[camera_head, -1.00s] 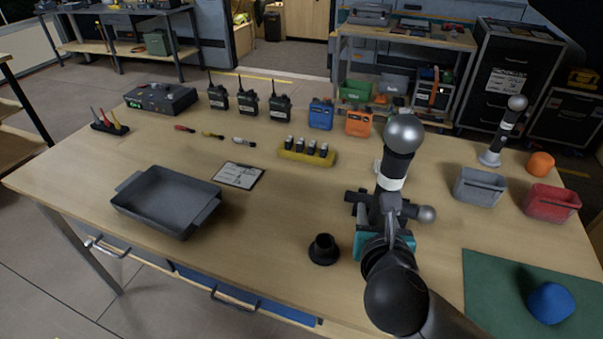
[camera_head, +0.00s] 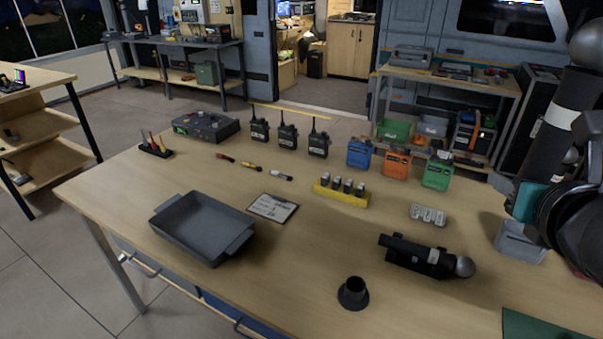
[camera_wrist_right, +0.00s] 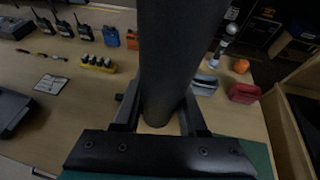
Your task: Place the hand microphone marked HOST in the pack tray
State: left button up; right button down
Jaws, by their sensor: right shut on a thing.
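My right gripper (camera_head: 545,190) is shut on a dark hand microphone with a round head and a pale band (camera_head: 574,95), at the right edge of the head view. The microphone stands roughly upright, above the table. In the right wrist view its dark body (camera_wrist_right: 180,55) rises between the two fingers (camera_wrist_right: 158,112); no marking is readable. A second black microphone (camera_head: 405,250) lies on the table in a dark holder, its round head to the right. The dark grey two-handled tray (camera_head: 205,226), apparently the pack tray, is empty at the left. My left gripper is out of view.
A black round stand (camera_head: 353,293) is at the front edge. Radios, a yellow battery holder (camera_head: 342,194), a card (camera_head: 273,207) and a silver battery pack (camera_head: 428,215) occupy the middle and back. A grey bin (camera_head: 520,245) is right. Bare wood lies between tray and lying microphone.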

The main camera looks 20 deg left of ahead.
aim_at(202, 231)
jog(key=j+u, duration=0.1)
jog(key=u, duration=0.8)
jog(key=i+j+u, duration=0.1)
jog(key=u, duration=0.35)
jog(key=i+j, duration=0.45)
jog(key=i+j+u, duration=0.05)
